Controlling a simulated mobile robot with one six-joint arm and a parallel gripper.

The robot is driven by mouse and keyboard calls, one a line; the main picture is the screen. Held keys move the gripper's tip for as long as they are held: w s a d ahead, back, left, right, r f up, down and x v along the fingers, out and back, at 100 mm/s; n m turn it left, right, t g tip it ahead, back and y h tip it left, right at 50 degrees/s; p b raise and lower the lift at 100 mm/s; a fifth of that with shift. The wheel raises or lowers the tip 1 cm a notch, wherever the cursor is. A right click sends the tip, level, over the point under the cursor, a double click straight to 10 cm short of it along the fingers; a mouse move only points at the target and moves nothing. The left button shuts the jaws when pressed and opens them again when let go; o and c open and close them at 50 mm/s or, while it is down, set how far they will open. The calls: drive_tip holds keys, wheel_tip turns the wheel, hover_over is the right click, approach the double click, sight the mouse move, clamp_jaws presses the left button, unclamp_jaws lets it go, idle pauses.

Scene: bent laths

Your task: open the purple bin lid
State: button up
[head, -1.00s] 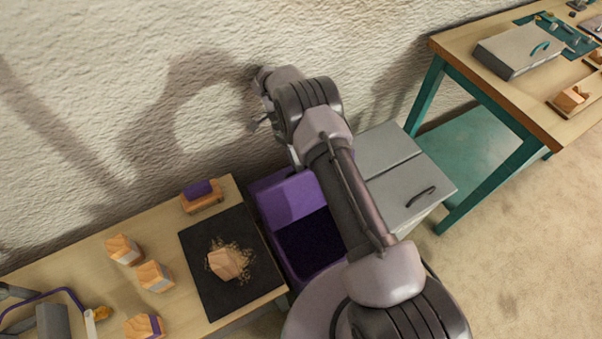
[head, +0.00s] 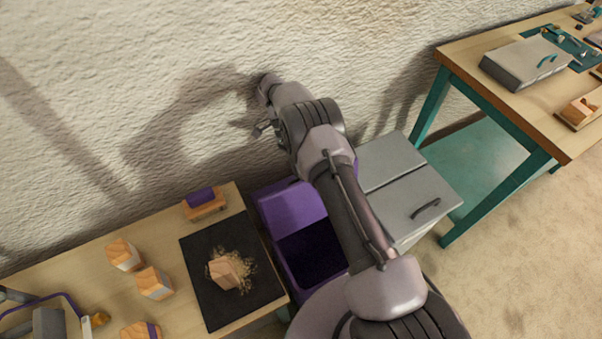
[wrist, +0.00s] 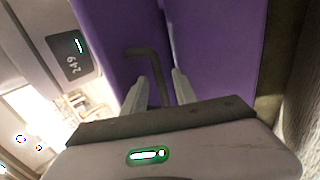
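The purple bin (head: 263,215) stands between the left workbench and a grey bin in the head view. Its front part is open and shows a dark interior (head: 312,252). A purple panel (head: 290,205) lies behind the opening; I cannot tell whether it is the raised lid. My arm covers the bin's right side and hides my gripper there. In the wrist view, a dark bent handle (wrist: 148,52) is on a purple surface (wrist: 110,30). My gripper (wrist: 160,80) has its fingers apart, with part of the handle between them. I see no clear contact.
The grey bin (head: 440,190) with a dark handle stands close on the right. The workbench (head: 90,265) on the left holds wood blocks and a black mat (head: 205,300). A teal-legged table (head: 450,70) is at the right. The rough wall is close behind.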

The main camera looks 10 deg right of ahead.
drive_tip(key=shift+r, duration=0.1)
drive_tip(key=s+r+p, duration=0.2)
drive_tip(key=s+p, duration=0.2)
drive_tip(key=s, duration=0.4)
drive_tip(key=s+d+r+p, duration=0.1)
drive_tip(key=s+p, duration=0.3)
drive_tip(key=s, duration=0.4)
drive_tip(key=shift+d+r, duration=0.3)
drive_tip(key=shift+r, duration=0.6)
